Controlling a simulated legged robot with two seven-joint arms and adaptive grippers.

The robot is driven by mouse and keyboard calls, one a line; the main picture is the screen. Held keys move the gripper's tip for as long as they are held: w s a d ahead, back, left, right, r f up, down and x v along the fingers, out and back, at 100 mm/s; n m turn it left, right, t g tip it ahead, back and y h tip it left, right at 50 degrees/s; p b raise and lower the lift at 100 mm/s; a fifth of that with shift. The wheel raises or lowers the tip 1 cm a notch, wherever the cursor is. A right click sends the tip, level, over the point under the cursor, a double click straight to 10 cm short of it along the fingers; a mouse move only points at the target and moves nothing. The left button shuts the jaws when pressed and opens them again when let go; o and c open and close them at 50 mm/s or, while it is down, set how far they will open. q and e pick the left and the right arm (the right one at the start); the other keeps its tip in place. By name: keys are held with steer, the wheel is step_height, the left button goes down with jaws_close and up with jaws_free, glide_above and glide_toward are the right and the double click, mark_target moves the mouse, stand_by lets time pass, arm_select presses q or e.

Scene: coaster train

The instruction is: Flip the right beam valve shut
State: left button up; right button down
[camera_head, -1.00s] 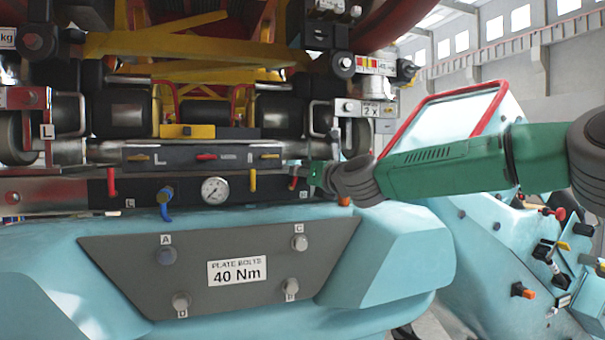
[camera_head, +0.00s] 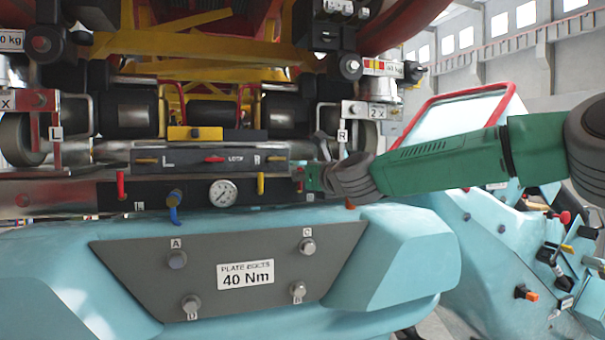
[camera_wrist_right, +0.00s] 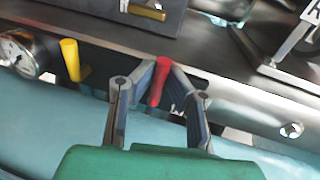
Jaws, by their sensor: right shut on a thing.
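The right beam valve's red handle (camera_wrist_right: 159,82) sits between the fingers of my right gripper (camera_wrist_right: 165,76) in the right wrist view. The fingers are shut on it, with the handle's end pointing toward the wrist and slightly left. In the head view the right gripper (camera_head: 311,178) is at the right end of the dark beam (camera_head: 145,196), below the L/R panel, and mostly covers that handle; a bit of red (camera_head: 299,184) shows at its left. The left gripper is not in view.
A yellow handle (camera_head: 260,183), a pressure gauge (camera_head: 222,193), a blue valve (camera_head: 175,205) and another red handle (camera_head: 121,185) line the beam leftward. A small-lever panel (camera_head: 215,158) is just above. The turquoise body (camera_head: 400,255) lies close below.

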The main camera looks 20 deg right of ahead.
steer(key=shift+a+f, duration=0.1)
steer(key=shift+f, duration=0.15)
steer(key=c, duration=1.6)
jaws_free()
steer(key=shift+s+d+r, duration=0.15)
steer(key=shift+d, duration=0.05)
steer(key=v, duration=1.2)
steer(key=shift+d, duration=0.1)
